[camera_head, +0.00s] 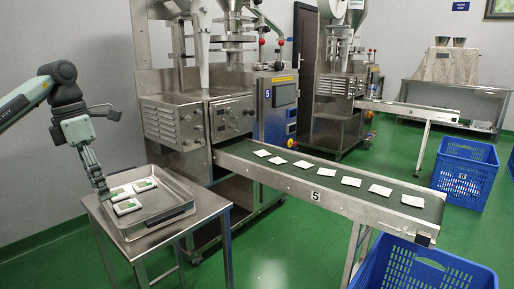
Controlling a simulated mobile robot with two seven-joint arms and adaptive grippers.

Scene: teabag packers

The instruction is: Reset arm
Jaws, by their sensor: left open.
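My left arm comes in from the left and hangs down to the left edge of a metal tray. My left gripper (104,192) is open at the tray's left rim, close beside the white and green packs; I cannot tell whether it touches one. Three small packs lie in the tray (165,203): one at the back right (145,185), one at the left (121,193) and one nearer the front (127,207). My right gripper is not in view.
The tray stands on a steel table (208,208). A packing machine (195,120) stands behind it. A conveyor (330,190) with several white teabags (380,190) runs to the right. Blue crates stand at the front right (425,270) and farther back (465,172). Green floor lies between.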

